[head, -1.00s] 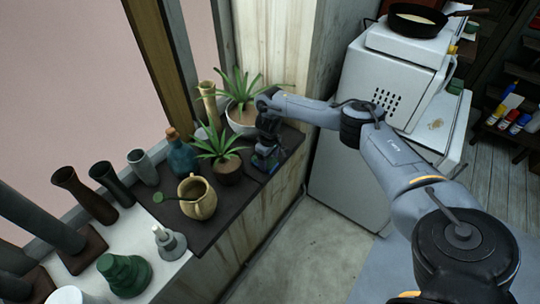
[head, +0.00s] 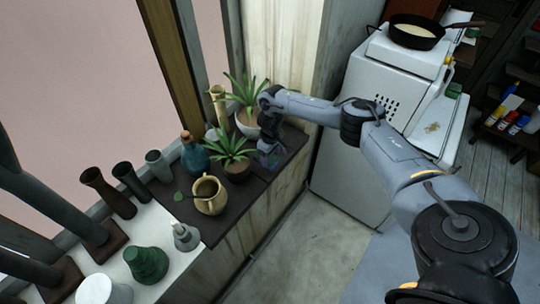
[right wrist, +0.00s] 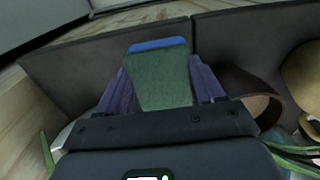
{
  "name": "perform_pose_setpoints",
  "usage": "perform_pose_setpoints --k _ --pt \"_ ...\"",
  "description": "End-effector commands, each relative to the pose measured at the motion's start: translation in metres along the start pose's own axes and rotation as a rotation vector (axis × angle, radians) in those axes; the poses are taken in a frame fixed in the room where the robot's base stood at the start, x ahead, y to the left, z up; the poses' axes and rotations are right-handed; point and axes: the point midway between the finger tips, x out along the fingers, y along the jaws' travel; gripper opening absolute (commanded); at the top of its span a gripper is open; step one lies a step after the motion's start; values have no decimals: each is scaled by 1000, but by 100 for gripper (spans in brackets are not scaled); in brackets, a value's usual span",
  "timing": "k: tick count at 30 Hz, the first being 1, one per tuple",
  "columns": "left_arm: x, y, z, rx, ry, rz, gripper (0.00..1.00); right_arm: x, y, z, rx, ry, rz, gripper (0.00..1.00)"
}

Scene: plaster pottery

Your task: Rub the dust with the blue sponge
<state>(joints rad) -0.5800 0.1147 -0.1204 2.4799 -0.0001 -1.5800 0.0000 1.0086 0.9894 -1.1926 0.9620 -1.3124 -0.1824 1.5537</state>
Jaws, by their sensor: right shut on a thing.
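My right gripper (head: 270,156) is over the right end of the dark window ledge. In the right wrist view my right gripper (right wrist: 160,86) is shut on the sponge (right wrist: 162,78), which is green on its broad face with a blue strip at its far edge. Purple-grey fingers press its two sides. In the head view the sponge is too small and hidden to make out clearly. A brownish patch (head: 433,127), which looks like dust, lies on the white appliance surface at the right, well away from the gripper. My left gripper is not in view.
A small potted plant (head: 236,170) stands just left of the right gripper, and a white-potted plant (head: 246,122) behind it. A yellow jug (head: 209,195) and blue bottle (head: 194,158) are further left. A pan (head: 415,32) sits atop the white appliance (head: 365,100).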

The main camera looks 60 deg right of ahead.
Motion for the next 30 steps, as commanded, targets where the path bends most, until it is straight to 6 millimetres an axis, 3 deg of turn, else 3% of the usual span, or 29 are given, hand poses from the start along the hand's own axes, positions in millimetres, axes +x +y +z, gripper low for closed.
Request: perform_pose_setpoints --k 3,9,24,30 --pt "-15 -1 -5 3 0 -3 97 -14 0 1 1 -1 1 39" --pt "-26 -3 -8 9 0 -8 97 -23 1 1 2 -1 1 39" --pt "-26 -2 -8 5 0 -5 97 -23 0 1 28 0 1 39" --pt "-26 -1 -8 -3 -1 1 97 -23 -15 4 126 -2 1 39"
